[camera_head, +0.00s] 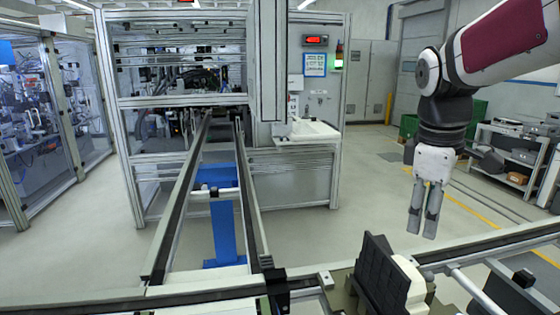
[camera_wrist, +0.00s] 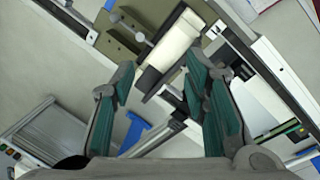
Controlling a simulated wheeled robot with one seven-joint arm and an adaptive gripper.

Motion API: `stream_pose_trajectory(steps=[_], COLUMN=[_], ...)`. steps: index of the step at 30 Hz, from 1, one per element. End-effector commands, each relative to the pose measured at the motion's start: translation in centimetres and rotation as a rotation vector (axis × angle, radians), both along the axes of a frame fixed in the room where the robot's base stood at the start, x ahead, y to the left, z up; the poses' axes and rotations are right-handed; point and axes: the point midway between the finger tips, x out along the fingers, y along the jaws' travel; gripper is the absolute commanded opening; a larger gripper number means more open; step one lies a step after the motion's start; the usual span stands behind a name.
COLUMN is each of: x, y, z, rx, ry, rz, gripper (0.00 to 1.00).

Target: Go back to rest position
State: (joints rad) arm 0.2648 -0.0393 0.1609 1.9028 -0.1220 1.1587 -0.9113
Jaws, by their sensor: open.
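My gripper (camera_head: 424,212) hangs from the arm at the right of the head view, pointing down. Its two grey fingers are apart, with nothing between them. It is above and behind the dark block fixture (camera_head: 380,280) on the line. In the wrist view, the open gripper (camera_wrist: 158,105) shows green-lined fingers at left and right. A pale bar-shaped part (camera_wrist: 172,58) lies beyond the fingertips, apart from them.
A twin-rail conveyor (camera_head: 180,200) runs back to a framed machine cell (camera_head: 230,165). A cross rail (camera_head: 490,243) runs along the front right. A shelf with equipment (camera_head: 505,155) stands at the far right.

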Motion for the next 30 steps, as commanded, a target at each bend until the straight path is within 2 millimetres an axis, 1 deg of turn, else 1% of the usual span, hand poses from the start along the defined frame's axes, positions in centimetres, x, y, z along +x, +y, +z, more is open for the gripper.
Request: stream_pose_trajectory(steps=[1, 7, 12, 15, 18, 21, 24, 30], x=[-1.7, -7.7, -12.4, -14.6, -16.1, -16.9, -17.3, -17.3], y=[0.9, 3.5, 5.1, 5.8, 6.3, 6.5, 6.6, 6.6], z=[0.6, 1.2, 0.4, -0.5, -1.2, -1.7, -2.0, -2.0], rx=[0.006, 0.080, 0.188, 0.257, 0.314, 0.350, 0.366, 0.367], ry=[-0.041, -0.195, -0.308, -0.354, -0.384, -0.399, -0.404, -0.404], rz=[-0.056, -0.318, -0.532, -0.639, -0.718, -0.767, -0.787, -0.791], gripper=[0.41, 0.41, 0.41, 0.41, 0.41, 0.41, 0.41, 0.41])
